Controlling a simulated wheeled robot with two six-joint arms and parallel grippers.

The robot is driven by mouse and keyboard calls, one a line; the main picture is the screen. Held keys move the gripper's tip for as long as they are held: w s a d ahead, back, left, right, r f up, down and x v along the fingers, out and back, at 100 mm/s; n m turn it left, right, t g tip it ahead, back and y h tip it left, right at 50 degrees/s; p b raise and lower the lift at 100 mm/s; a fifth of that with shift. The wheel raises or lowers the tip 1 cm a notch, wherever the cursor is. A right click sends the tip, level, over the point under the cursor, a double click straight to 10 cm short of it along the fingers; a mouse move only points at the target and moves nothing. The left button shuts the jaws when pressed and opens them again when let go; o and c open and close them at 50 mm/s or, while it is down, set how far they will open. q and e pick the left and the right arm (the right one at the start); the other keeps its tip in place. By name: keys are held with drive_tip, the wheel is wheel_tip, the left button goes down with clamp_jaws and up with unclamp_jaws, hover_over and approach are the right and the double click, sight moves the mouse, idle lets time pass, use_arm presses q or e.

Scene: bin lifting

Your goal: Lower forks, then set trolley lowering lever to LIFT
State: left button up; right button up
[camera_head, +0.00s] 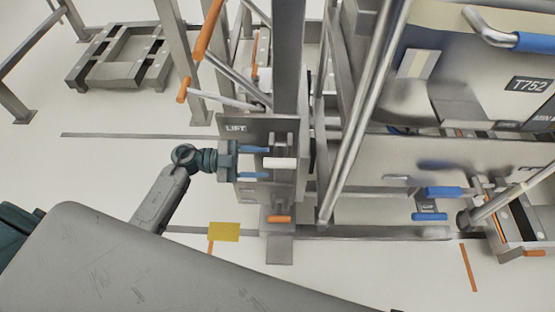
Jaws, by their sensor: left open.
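The trolley's grey panel (262,129) is in the middle, with a LIFT label (236,128) at its upper left. A short white lever handle (280,163) lies level across the panel, below the height of the label. My left gripper (268,162) comes in from the left with two blue fingers apart. The fingertips are close to the handle's left end, one above its line and one below. I cannot tell whether they touch it. The forks cannot be made out clearly. My right gripper is not in view.
A large bin (470,65) marked T752 stands at the right, with diagonal metal bars before it. An orange pedal (279,219) is low on the trolley. Orange-tipped bars (200,45) rise behind the panel. A grey pallet frame (125,55) lies back left.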

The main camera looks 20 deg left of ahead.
sight(277, 163)
use_arm(q)
drive_tip(key=x, duration=0.5)
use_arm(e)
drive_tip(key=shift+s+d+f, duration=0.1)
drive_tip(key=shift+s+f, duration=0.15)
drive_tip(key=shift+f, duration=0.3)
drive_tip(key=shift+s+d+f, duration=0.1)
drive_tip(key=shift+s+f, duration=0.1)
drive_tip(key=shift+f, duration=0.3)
use_arm(q)
drive_tip(key=shift+f, duration=0.1)
clamp_jaws()
